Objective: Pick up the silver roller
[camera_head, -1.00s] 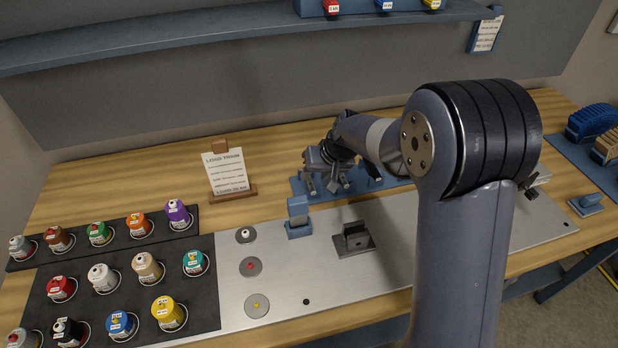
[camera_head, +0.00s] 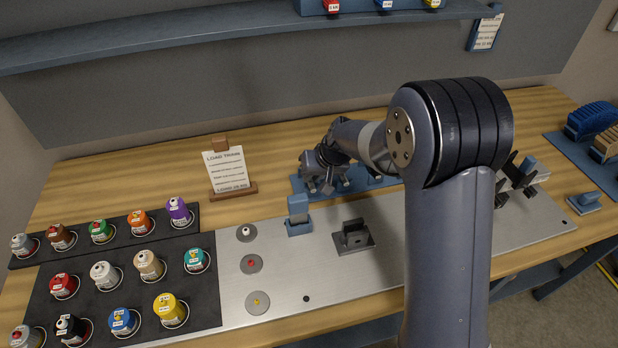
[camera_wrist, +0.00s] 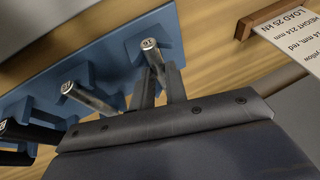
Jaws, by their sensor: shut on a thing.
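A blue rack (camera_head: 297,186) stands at the back of the metal plate; in the wrist view (camera_wrist: 92,62) it holds several rollers. My gripper (camera_wrist: 158,84) has its two dark fingers on either side of a silver roller (camera_wrist: 152,52) with a small mark on its end face. The fingers are shut on this roller, which is still at its slot in the rack. Its lower part is hidden between the fingers. A second silver roller (camera_wrist: 82,95) lies beside it on the left. In the head view my gripper (camera_head: 323,188) is low over the rack, and the roller is too small to make out.
A sign card (camera_head: 227,170) stands on a wooden base left of the rack. A blue block (camera_head: 298,209) and a dark fixture (camera_head: 353,237) are in front. Rows of coloured containers fill the dark trays (camera_head: 205,285) at left. A shelf (camera_head: 240,22) runs above.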

